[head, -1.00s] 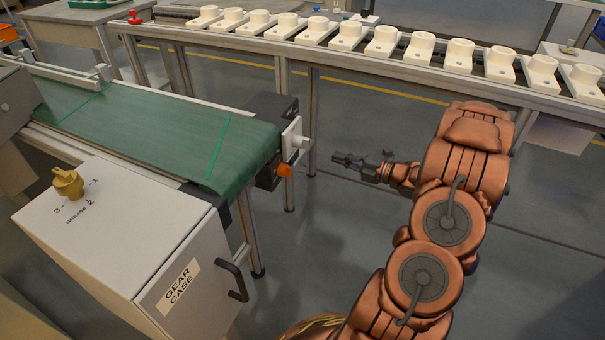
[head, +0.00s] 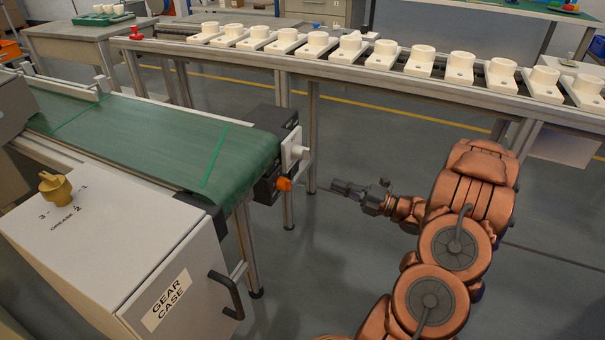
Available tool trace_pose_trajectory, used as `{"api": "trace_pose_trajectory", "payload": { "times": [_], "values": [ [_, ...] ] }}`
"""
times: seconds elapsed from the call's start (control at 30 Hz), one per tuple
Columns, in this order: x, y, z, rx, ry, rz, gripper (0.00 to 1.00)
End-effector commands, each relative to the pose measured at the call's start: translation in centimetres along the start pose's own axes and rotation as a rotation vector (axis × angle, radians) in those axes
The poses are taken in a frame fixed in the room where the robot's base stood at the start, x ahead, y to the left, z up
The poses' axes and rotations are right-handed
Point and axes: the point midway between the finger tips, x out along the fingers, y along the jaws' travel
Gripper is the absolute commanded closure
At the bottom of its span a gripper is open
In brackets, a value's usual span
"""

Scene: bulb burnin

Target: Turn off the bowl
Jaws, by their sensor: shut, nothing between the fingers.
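I make out no bowl in the head view. My gripper (head: 336,187) is shut and empty, held out over the grey floor to the right of the green belt's end. An orange knob (head: 284,184) sits at that end of the belt, a short way left of my fingertips and apart from them. A brass-coloured selector (head: 55,187) marked GREASE, with numbered positions, sits on top of the white gear case (head: 160,262) at the lower left. A red button (head: 136,32) stands at the left end of the back rail.
The green conveyor belt (head: 150,140) runs in from the left. A metal rail (head: 400,77) behind carries a row of several white sockets. A table (head: 75,45) at the far left holds a tray of white cups. Floor between belt and rail is clear.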

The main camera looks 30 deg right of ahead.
Motion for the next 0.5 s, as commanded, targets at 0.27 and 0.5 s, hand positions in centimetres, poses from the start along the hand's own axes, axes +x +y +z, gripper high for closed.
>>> {"api": "trace_pose_trajectory", "payload": {
  "times": [0.27, 0.5],
  "values": [
    [3.8, -0.2, 0.0, -0.001, 0.001, -0.002, 1.0],
    [6.8, -0.2, -0.1, -0.001, 0.002, 0.001, 1.0]
  ]
}}
